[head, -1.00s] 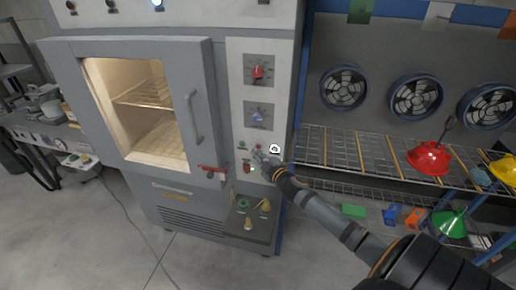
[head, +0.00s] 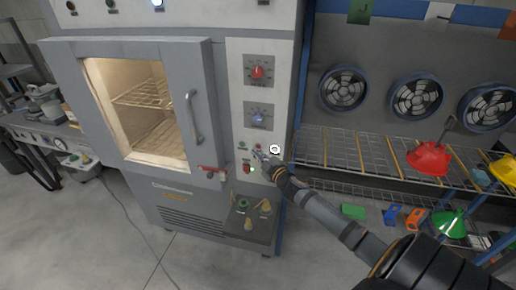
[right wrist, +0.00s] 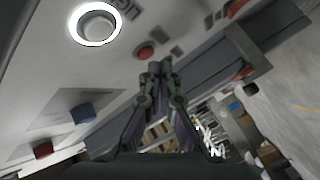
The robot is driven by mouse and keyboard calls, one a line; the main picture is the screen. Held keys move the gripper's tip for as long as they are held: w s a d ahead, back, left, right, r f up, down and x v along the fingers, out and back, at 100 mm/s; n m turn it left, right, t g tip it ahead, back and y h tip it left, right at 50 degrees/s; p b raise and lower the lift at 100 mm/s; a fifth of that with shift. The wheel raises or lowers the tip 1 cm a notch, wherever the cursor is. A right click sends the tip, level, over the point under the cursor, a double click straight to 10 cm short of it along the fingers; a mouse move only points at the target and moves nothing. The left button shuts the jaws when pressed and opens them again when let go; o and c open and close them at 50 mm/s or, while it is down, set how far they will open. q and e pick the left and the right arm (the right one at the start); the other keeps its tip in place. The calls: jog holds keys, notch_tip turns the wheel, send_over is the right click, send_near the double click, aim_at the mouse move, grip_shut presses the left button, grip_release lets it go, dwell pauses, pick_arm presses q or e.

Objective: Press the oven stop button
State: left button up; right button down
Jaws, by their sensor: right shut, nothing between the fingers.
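The oven's control panel (head: 249,87) is a pale upright strip right of the oven window. A small red button (head: 258,146) sits low on it, beside a small green button (head: 242,146). I cannot read which label marks the stop button. My right gripper (head: 257,153) is shut and empty, its tips just below the red button in the head view. In the right wrist view my shut fingertips (right wrist: 160,68) are close to a red button (right wrist: 146,52). I cannot tell whether they touch it. My left gripper is not in view.
A red knob (head: 257,72) and a blue knob (head: 258,118) sit higher on the panel. A white-ringed round button (head: 274,149) is right of my fingertips. The oven door handle (head: 195,117) stands out at left. A wire shelf (head: 350,151) extends at right.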

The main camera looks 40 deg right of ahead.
jog(key=shift+w+d, duration=0.2)
jog(key=shift+w+d+p, duration=0.25)
jog(key=shift+d+p, duration=0.05)
dwell(0.7)
dwell(0.3)
jog(key=shift+s+a+b, duration=0.55)
jog(key=shift+a+b, duration=0.05)
jog(key=shift+a, duration=0.05)
jog(key=shift+s+a+b, duration=0.4)
jog(key=shift+s+a, duration=1.2)
jog(key=shift+a, duration=0.3)
